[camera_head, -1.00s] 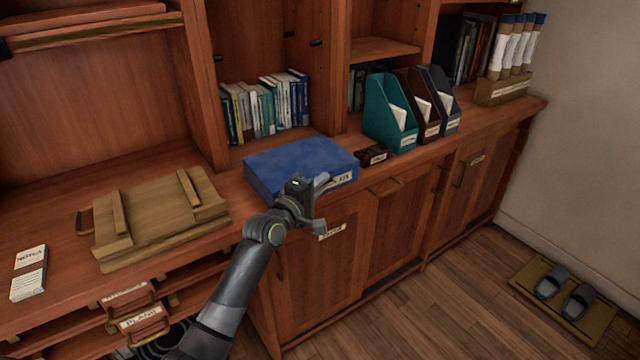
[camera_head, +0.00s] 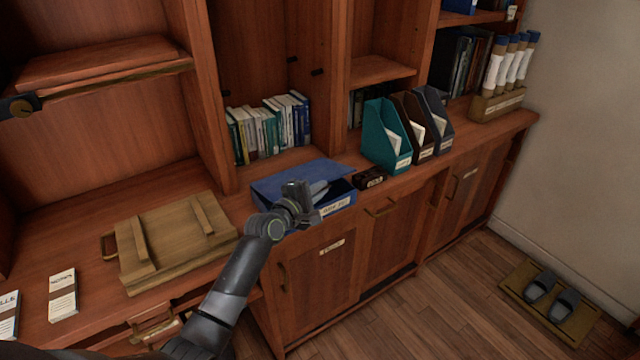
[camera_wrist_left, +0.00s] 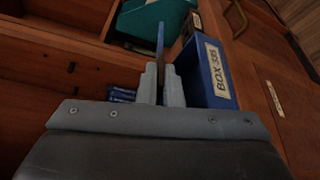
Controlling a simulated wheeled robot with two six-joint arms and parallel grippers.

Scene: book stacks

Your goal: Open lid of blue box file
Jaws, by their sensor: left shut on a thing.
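The blue box file (camera_head: 337,203) sits on the wooden counter, with a label on its front that also shows in the left wrist view (camera_wrist_left: 214,73). Its blue lid (camera_head: 300,176) is partly raised at the front, and a dark gap shows between lid and box. My left gripper (camera_head: 318,190) is at the front of the box file. In the left wrist view its fingers (camera_wrist_left: 161,84) are shut on the lid's edge (camera_wrist_left: 160,42), seen as a thin blue strip. My right gripper is not in view.
A small dark labelled block (camera_head: 369,177) sits close to the right of the box file, then a teal magazine file (camera_head: 384,135). A wooden board with slats (camera_head: 172,240) lies to the left. Books (camera_head: 268,127) stand in the shelf behind.

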